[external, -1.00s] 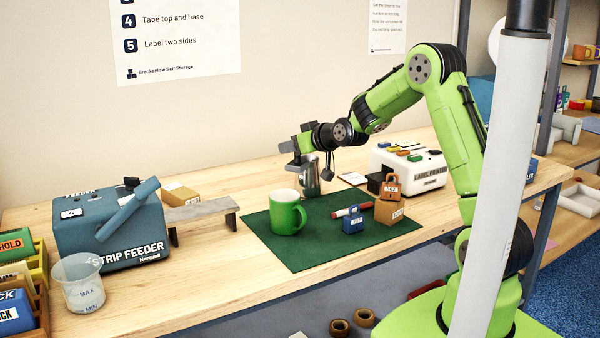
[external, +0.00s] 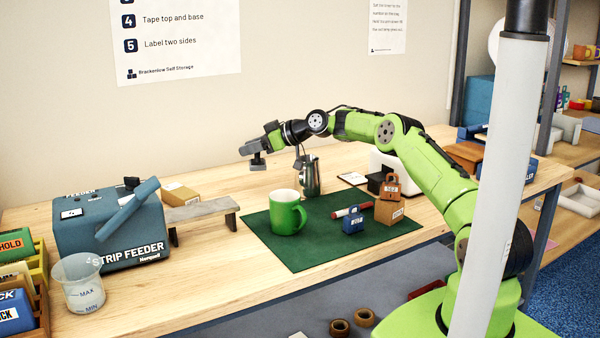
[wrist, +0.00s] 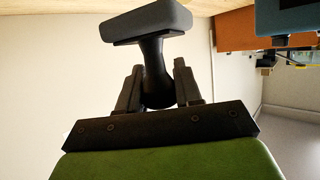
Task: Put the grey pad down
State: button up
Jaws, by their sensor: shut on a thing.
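The grey pad (wrist: 147,20) is a block on a black, necked handle (wrist: 154,72). My gripper (wrist: 158,88) is shut on that handle, with one finger on each side of it. In the external view my gripper (external: 254,148) is at the back of the bench, left of the steel jug, and the grey pad (external: 257,164) hangs below it with its block downward. I cannot tell whether the pad touches the bench top (external: 200,258).
The green mat (external: 310,255) lies in front, holding a green mug (external: 286,214), a blue padlock (external: 353,221) and a box (external: 389,211) with an orange padlock. A steel jug (external: 310,178) stands close right. A grey stand (external: 200,211) and strip feeder (external: 110,230) are left.

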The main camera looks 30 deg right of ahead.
aim_at(252, 160)
notch_tip(252, 160, down, 4)
jog(key=shift+r, duration=0.15)
jog(key=shift+f+b, duration=1.05)
jog(key=shift+f, duration=2.3)
jog(key=shift+f+b, duration=0.6)
jog(key=shift+b, duration=0.1)
jog(key=o, duration=1.1)
jog(key=shift+o, duration=0.2)
jog(key=shift+r, duration=0.1)
